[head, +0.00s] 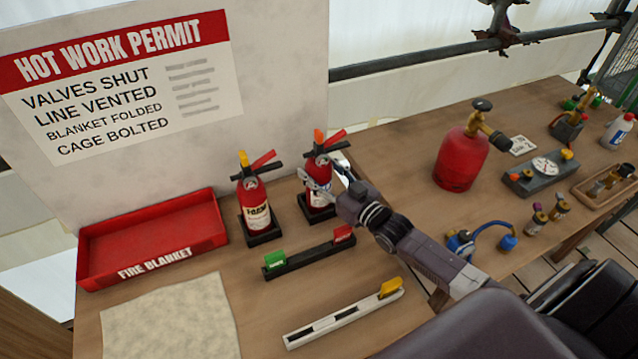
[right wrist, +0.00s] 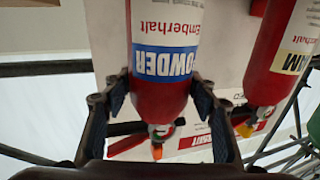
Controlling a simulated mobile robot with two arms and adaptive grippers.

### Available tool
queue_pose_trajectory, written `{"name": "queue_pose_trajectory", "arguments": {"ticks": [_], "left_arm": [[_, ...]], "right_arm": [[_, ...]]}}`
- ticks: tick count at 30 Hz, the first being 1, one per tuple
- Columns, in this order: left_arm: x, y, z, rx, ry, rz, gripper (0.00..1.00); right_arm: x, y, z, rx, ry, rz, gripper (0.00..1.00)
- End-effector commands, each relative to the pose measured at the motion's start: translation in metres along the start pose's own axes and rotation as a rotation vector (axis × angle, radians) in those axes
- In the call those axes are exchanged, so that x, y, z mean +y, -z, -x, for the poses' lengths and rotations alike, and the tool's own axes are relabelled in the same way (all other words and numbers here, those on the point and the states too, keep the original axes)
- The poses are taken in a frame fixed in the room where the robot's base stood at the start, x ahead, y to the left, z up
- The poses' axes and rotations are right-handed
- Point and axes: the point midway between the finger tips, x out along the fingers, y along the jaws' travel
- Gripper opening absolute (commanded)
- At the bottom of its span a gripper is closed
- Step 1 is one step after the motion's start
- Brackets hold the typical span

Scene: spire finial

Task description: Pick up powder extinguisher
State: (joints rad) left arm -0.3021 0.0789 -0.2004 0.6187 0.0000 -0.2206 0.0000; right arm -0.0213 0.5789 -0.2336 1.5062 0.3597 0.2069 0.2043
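The powder extinguisher (head: 318,190) is a red bottle with a black valve, red lever and orange top. It stands upright in a black holder on the table. In the right wrist view the powder extinguisher (right wrist: 163,35) hangs upside down in the picture, with a blue POWDER band. My left gripper is not in view.
A second red extinguisher (head: 254,208) with a cream label stands close by on the left. A red fire blanket tray (head: 150,243), a black bar with green and red blocks (head: 308,256) and a red gas cylinder (head: 460,160) are on the table. A white sign board (head: 280,90) stands behind.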

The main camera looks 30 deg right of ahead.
Motion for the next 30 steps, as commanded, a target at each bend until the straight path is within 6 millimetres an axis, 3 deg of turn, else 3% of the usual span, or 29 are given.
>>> {"name": "queue_pose_trajectory", "arguments": {"ticks": [2, 13, 30], "left_arm": [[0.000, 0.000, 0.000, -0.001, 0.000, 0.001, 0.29], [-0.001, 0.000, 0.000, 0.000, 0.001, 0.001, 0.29], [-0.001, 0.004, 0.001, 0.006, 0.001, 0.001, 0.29]], "right_arm": [[0.000, 0.000, 0.000, 0.000, 0.000, 0.000, 0.42], [0.000, 0.000, 0.000, 0.000, 0.000, 0.001, 0.01], [0.001, 0.015, -0.001, 0.014, 0.001, 0.002, 0.00]]}}
